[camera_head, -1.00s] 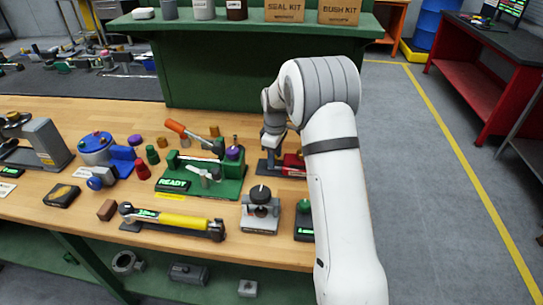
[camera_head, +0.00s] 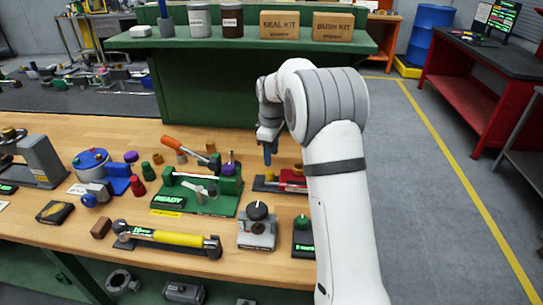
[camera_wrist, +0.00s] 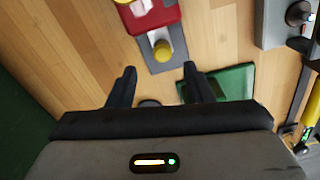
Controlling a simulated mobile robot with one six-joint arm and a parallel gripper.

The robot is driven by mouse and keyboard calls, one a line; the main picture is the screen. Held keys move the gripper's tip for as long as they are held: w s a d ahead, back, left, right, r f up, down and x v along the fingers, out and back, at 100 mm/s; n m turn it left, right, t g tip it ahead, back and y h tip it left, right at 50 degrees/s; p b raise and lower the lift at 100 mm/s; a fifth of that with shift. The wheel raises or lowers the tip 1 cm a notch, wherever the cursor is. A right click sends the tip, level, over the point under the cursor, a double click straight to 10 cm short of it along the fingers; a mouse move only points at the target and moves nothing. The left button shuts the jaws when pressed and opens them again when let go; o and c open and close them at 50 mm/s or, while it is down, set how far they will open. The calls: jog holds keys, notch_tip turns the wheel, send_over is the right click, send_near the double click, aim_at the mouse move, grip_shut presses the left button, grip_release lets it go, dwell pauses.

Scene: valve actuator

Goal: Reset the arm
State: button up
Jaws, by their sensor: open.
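My gripper (camera_head: 268,146) hangs over the back right of the wooden workbench, above and beside the red vise-like device (camera_head: 292,178). In the wrist view my gripper (camera_wrist: 160,82) is open, with two dark fingers apart and nothing between them. The red device (camera_wrist: 150,14) lies ahead of the fingers there, with a yellow round knob (camera_wrist: 162,50) on its grey base. The green fixture marked READY (camera_head: 205,192) stands to the left of my gripper, with an orange-handled lever (camera_head: 184,146). Part of the green fixture (camera_wrist: 232,82) also shows behind the right finger in the wrist view.
A yellow cylinder tool (camera_head: 178,237), a grey block with a black knob (camera_head: 257,228) and a small dark box (camera_head: 303,238) stand along the front. A green shelf (camera_head: 220,85) rises behind the bench. The air right of my arm is free.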

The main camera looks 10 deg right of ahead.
jog(key=s+r+m+t, duration=0.1)
jog(key=s+r+m, duration=0.3)
jog(key=s, duration=0.5)
jog(key=s+r+m+t, duration=0.1)
jog(key=s+r+m, duration=0.1)
jog(key=s+r, duration=0.5)
jog(key=s+f+m, duration=0.2)
jog(key=s+m, duration=0.1)
jog(key=s, duration=0.7)
jog(key=s+f+m+t, duration=0.1)
jog(key=s+f+m, duration=0.1)
jog(key=s, duration=0.8)
jog(key=shift+d+m, duration=0.35)
jog(key=shift+m, duration=0.05)
jog(key=shift+c, duration=0.5)
